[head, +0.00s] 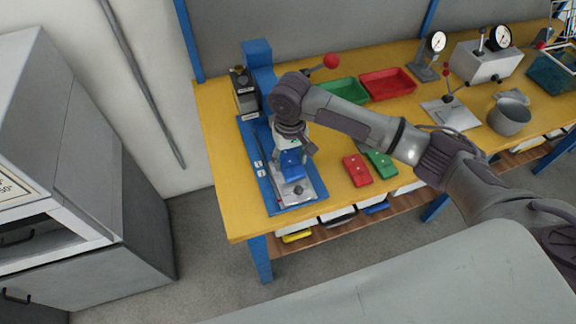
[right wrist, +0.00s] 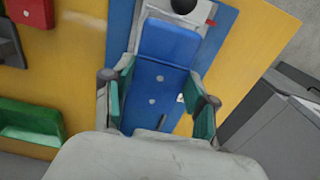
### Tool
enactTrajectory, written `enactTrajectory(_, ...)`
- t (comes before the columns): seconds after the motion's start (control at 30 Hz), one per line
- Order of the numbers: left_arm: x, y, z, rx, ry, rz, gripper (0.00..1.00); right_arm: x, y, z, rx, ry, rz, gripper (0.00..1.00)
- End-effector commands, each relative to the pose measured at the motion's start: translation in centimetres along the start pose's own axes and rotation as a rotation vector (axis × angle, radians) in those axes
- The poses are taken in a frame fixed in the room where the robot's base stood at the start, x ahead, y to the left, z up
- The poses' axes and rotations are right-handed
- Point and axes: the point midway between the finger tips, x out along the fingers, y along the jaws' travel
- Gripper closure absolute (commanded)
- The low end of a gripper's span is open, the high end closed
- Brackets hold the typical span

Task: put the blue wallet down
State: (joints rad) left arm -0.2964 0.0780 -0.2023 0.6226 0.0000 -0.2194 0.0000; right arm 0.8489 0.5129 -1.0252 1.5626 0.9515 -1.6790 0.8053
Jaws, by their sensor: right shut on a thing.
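The blue wallet (head: 291,163) is in my right gripper (head: 293,146), over the blue base of the press at the left end of the yellow bench. In the right wrist view the wallet (right wrist: 158,82) lies between the two green-padded fingers (right wrist: 158,97), which are shut on it. Its far end reaches towards the grey plate (head: 297,190) with a black knob. I cannot tell whether the wallet touches the plate or base. My left gripper is not in view.
A red wallet (head: 356,170) and a green wallet (head: 381,163) lie right of the press. Green (head: 343,91) and red (head: 387,84) trays stand behind. The press column (head: 258,62) and red-knobbed lever (head: 331,61) rise close behind my gripper. Some yellow bench beside the press is bare.

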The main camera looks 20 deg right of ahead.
Motion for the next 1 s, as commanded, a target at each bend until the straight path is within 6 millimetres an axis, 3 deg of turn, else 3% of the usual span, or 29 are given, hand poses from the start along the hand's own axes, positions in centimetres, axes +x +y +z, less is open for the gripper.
enactTrajectory(0.37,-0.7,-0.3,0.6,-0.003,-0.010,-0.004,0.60,4.0,-0.3,-0.1,0.001,0.000,0.002,0.77)
enactTrajectory(0.77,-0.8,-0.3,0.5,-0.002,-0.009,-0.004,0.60,4.6,-0.3,-0.1,0.000,0.000,0.002,0.77)
enactTrajectory(0.8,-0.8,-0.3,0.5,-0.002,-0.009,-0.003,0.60,4.5,-0.3,-0.1,0.000,0.000,0.002,0.36)
enactTrajectory(0.9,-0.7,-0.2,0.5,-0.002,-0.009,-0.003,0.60,4.5,-0.3,-0.1,0.000,0.000,0.002,0.19)
enactTrajectory(1.0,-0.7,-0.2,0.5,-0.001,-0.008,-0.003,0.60,4.5,-0.3,-0.1,0.000,0.000,0.002,0.18)
